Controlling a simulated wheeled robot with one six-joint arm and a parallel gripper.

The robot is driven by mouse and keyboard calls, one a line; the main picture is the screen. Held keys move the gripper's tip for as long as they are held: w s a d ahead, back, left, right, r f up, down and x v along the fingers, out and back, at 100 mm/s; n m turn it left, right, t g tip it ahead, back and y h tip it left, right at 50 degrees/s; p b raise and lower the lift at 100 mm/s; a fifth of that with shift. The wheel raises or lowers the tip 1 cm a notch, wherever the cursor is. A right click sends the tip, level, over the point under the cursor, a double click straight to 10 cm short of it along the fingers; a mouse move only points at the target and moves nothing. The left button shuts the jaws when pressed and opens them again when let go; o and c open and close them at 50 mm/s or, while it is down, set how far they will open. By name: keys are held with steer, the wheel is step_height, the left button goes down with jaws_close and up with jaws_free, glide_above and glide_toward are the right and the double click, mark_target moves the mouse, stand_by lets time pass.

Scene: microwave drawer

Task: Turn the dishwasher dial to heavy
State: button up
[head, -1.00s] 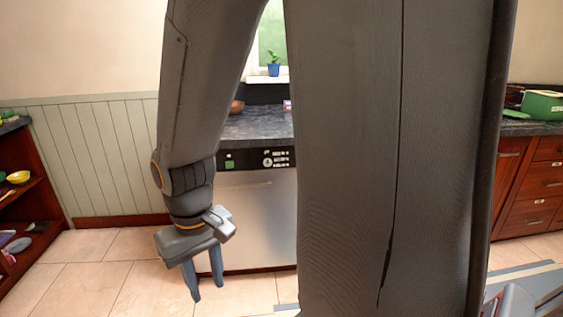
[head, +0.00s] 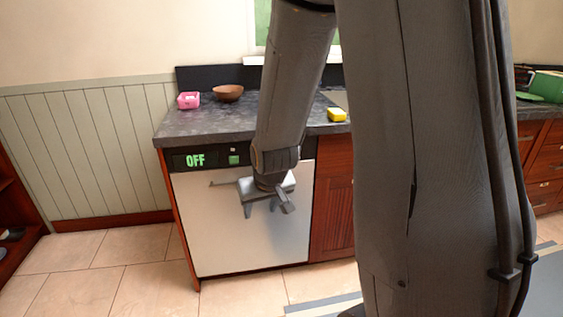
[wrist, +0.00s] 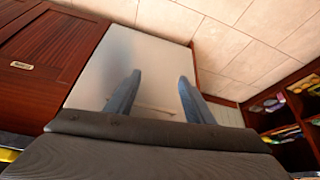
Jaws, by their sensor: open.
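The dishwasher (head: 245,235) has a steel front under the counter, and it also shows in the wrist view (wrist: 150,70). Its black control panel (head: 215,158) carries a green "OFF" readout (head: 195,160) and a small green square. The dial cannot be seen now; my arm covers the panel's right part. My gripper (head: 265,210) is open and empty, in front of the upper part of the dishwasher door, below the panel. In the wrist view its two fingers (wrist: 155,95) are spread apart with the door behind them. Whether they touch the door cannot be told.
The counter (head: 215,125) holds a pink box (head: 188,100), a brown bowl (head: 228,93) and a yellow sponge-like block (head: 337,115). A door handle (head: 222,183) juts out beside my gripper. Red-brown cabinets (head: 332,195) stand to the right. Floor at left is clear.

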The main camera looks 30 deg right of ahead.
steer(key=w+d+f+m+t+h+b, duration=0.1)
steer(key=w+d+t+h, duration=0.1)
steer(key=w+d+t, duration=0.4)
steer(key=w+d+f+m+t+h+b, duration=0.1)
steer(key=w+d+t, duration=0.4)
steer(key=w+d, duration=0.7)
steer(key=w+h+b, duration=0.1)
steer(key=w, duration=0.7)
steer(key=shift+w+d+f+t, duration=0.2)
steer(key=shift+w+d+t, duration=0.05)
steer(key=shift+d+t, duration=0.15)
steer(key=c, duration=1)
